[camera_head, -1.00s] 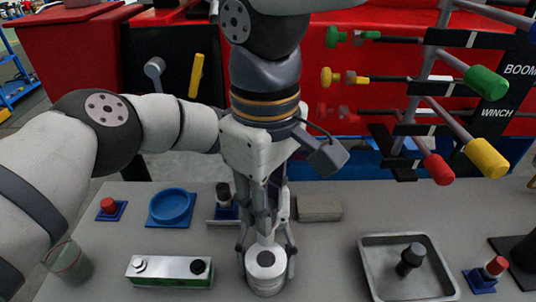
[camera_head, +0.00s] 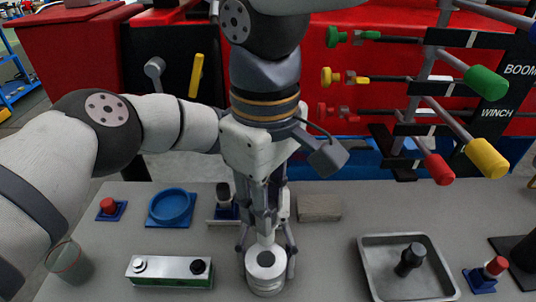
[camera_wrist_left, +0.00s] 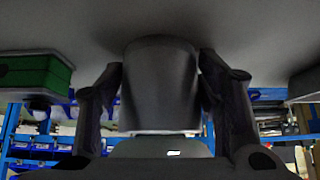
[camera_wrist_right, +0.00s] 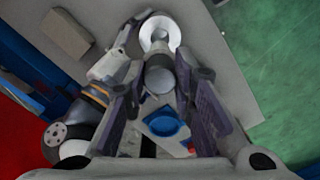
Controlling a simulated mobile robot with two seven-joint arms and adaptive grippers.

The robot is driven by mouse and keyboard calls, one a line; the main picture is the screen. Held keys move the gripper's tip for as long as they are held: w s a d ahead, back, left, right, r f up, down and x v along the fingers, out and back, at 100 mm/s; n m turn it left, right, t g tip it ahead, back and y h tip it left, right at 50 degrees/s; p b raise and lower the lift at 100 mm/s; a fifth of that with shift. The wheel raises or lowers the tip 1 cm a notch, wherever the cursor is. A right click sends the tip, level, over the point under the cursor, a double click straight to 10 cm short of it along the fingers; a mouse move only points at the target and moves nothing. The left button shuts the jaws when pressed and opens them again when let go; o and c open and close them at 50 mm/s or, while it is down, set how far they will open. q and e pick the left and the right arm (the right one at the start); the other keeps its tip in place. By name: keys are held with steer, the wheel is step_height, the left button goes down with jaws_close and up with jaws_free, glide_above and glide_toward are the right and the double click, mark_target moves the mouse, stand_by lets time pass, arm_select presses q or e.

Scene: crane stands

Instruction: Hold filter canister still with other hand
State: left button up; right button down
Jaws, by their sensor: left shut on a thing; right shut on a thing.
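The filter canister (camera_head: 266,287) stands upright on the grey table, a pale cylinder with a ring-shaped top and a dark centre. My left gripper (camera_head: 267,267) is shut on its body, one finger on each side. The left wrist view shows the canister (camera_wrist_left: 160,85) dark and close between the fingers. My right gripper (camera_head: 263,215) points down above the canister. In the right wrist view, a grey cylinder (camera_wrist_right: 158,78) sits between its fingers, in front of the canister's pale ring (camera_wrist_right: 160,32). Whether that cylinder touches the canister is hidden.
A white and green block (camera_head: 170,270), a blue round dish (camera_head: 171,207) and a red button (camera_head: 108,206) are on the left. A drinking glass (camera_head: 68,263) stands at the left edge. A metal tray (camera_head: 375,283) lies right. Levers (camera_head: 440,168) overhang the back right.

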steer(key=shift+f, duration=2.4)
steer(key=shift+f, duration=3.05)
steer(key=c, duration=1.3)
jaws_free()
steer(key=shift+r, duration=2.55)
